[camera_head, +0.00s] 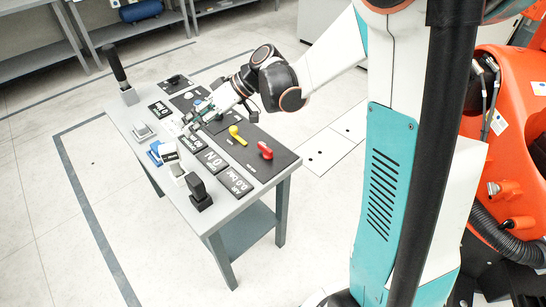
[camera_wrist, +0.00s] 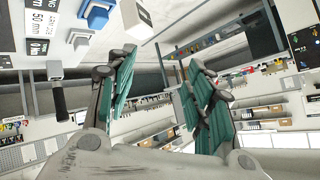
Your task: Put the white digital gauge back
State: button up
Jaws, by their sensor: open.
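A white block that looks like the digital gauge (camera_head: 173,162) stands near the front left edge of the grey table, beside a blue item (camera_head: 155,150). In the wrist view a white block (camera_wrist: 135,22), likely the same gauge, shows at the top edge, partly cut off. My gripper (camera_head: 189,120) is over the table, behind the gauge in the head view and apart from it. The wrist view shows my two green-padded fingers (camera_wrist: 162,92) spread, with nothing between them.
The grey table (camera_head: 228,212) carries several black label plates (camera_head: 211,160). A black block (camera_head: 198,192) stands at the front, a tall black-handled item (camera_head: 120,75) at the far left corner.

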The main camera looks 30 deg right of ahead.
jog(key=s+d+r+m+t+h, duration=0.1)
jog(key=s+d+m+h, duration=0.3)
jog(key=s, duration=0.8)
jog(key=s+d+r+m+t+h, duration=0.2)
jog(key=s+d+h, duration=0.4)
jog(key=s, duration=0.6)
jog(key=shift+r+m, duration=0.4)
jog(key=shift+m, duration=0.5)
jog(key=shift+o, duration=0.4)
jog(key=shift+d, duration=0.1)
